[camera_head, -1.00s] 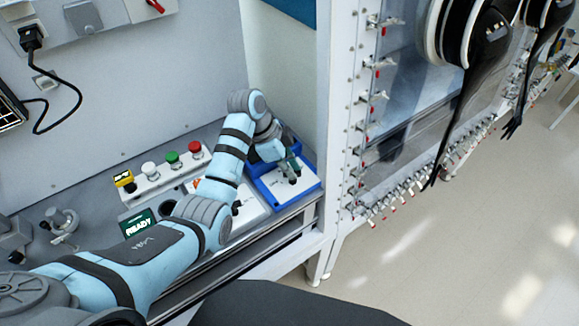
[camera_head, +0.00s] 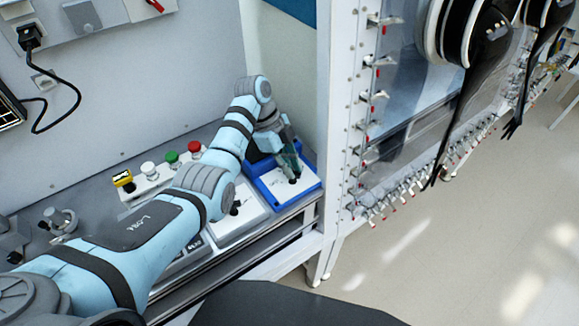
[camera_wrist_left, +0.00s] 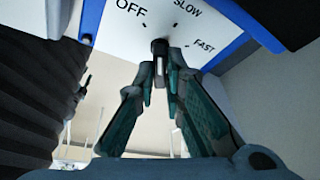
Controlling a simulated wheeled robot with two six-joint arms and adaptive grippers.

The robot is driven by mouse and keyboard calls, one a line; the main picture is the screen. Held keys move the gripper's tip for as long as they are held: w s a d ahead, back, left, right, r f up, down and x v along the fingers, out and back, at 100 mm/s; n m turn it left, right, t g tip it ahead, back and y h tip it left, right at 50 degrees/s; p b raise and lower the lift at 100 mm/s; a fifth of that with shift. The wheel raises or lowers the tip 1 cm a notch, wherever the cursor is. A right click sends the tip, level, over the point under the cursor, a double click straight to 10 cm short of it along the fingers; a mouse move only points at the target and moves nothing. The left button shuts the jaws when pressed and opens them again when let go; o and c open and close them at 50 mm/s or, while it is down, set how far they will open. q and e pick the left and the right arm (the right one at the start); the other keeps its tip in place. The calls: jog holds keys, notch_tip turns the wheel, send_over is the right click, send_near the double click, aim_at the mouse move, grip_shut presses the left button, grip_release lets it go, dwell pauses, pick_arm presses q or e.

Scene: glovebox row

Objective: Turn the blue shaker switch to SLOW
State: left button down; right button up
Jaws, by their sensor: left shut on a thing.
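The blue shaker switch (camera_head: 295,201) is a blue-framed box with a white plate at the right end of the bench. Its small dark knob (camera_head: 294,180) stands on the plate. In the left wrist view the plate (camera_wrist_left: 118,32) carries the words OFF, SLOW and FAST. My left gripper (camera_head: 291,172) reaches down over the box. In the left wrist view its green fingers (camera_wrist_left: 161,75) are shut on the knob (camera_wrist_left: 160,48), one on each side. The fingers partly hide the knob, and I cannot tell which mark it points to. My right gripper is not in view.
A grey box (camera_head: 238,226) with a white plate and dark knob stands just left, partly under my arm. Red (camera_head: 194,148), green (camera_head: 171,157) and white (camera_head: 149,169) buttons and a yellow-based one (camera_head: 123,179) line the back. A white frame (camera_head: 332,150) rises at right.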

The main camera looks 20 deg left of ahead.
pick_arm(q)
jog(key=shift+w+r, duration=0.15)
jog(key=shift+r, duration=0.1)
